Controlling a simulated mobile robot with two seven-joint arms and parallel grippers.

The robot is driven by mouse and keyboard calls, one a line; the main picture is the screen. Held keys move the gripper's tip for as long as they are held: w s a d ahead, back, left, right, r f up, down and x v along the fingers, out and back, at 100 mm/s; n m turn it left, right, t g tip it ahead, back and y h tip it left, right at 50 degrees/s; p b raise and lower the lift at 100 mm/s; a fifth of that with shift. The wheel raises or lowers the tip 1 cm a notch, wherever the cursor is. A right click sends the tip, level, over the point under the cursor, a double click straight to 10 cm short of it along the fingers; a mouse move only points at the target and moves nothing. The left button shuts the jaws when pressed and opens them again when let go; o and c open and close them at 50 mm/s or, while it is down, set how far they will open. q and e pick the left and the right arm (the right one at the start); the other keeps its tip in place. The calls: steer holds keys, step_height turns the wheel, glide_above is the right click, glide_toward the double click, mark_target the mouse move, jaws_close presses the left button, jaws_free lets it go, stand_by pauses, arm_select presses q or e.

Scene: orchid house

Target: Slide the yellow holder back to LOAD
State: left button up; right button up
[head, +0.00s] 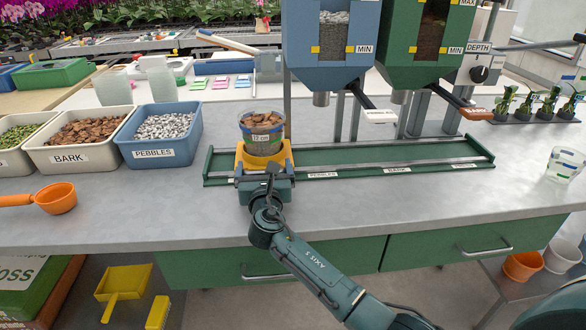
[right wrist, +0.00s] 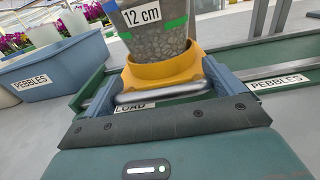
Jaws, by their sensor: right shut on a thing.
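The yellow holder (head: 246,161) sits at the left end of the green rail (head: 400,173). A clear pot marked 12 cm (head: 262,138) stands upright in it, with bark showing at the top. My right gripper (head: 265,186) is at the front of the holder, shut on its metal handle. In the right wrist view the handle (right wrist: 160,92) lies between the fingers, with the yellow holder (right wrist: 138,78) just behind. My left gripper is not in view.
PEBBLES (head: 322,175) and further labels run along the rail to the right. Two hoppers, blue (head: 298,40) and green (head: 395,50), hang above it. A PEBBLES bin (head: 160,152) and a BARK bin (head: 75,155) stand left. An orange scoop (head: 55,198) lies front left.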

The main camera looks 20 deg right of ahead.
steer(key=shift+w+a+b, duration=0.15)
steer(key=shift+w+a, duration=0.05)
steer(key=shift+a, duration=0.7)
steer(key=shift+w+a+b, duration=0.1)
steer(key=shift+w+a, duration=0.1)
steer(key=shift+a, duration=0.7)
steer(key=shift+w+a+b, duration=0.15)
steer(key=shift+w+a, duration=0.05)
steer(key=shift+a, duration=0.7)
steer(key=o, duration=1.1)
steer(key=shift+a, duration=0.1)
steer(key=shift+c, duration=0.2)
steer(key=p+v, duration=0.1)
steer(key=v, duration=1.2)
